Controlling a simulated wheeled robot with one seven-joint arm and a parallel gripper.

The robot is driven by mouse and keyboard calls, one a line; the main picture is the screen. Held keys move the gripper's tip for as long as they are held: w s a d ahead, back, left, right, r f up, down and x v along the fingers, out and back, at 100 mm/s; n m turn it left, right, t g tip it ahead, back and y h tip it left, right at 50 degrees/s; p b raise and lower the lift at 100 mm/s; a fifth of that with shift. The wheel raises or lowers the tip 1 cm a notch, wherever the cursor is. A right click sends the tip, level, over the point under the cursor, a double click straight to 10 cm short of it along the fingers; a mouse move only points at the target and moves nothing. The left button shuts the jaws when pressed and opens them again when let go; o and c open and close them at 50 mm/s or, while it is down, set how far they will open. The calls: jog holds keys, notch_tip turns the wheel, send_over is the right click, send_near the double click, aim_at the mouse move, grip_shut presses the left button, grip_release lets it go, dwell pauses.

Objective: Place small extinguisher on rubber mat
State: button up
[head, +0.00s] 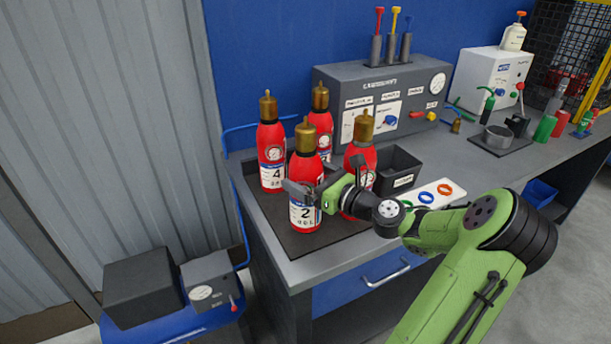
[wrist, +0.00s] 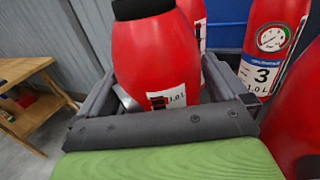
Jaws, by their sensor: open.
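Several red extinguishers with brass-coloured tops stand on a dark rubber mat (head: 338,237) at the bench's left end. The front one, extinguisher 2 (head: 305,216), stands upright near the mat's front left. My gripper (head: 306,193) is open, with its fingers on either side of extinguisher 2. In the wrist view its red body (wrist: 155,60), with a 1.0 L label, rises between the jaws; contact cannot be told. Extinguisher 4 (head: 272,150) stands behind left. Another extinguisher (head: 321,122) stands at the back, and one (head: 360,160) just right, partly hidden by my gripper.
A dark open bin (head: 400,165) and a white tray with coloured rings (head: 433,193) lie to the right. A grey gauge panel (head: 385,95) stands behind. Close neighbours leave little room around extinguisher 2.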

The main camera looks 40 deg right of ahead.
jog(key=s+d+p, duration=0.1)
jog(key=s+p, duration=0.1)
jog(key=s, duration=0.9)
jog(key=shift+s+d, duration=0.1)
jog(key=shift+d, duration=0.05)
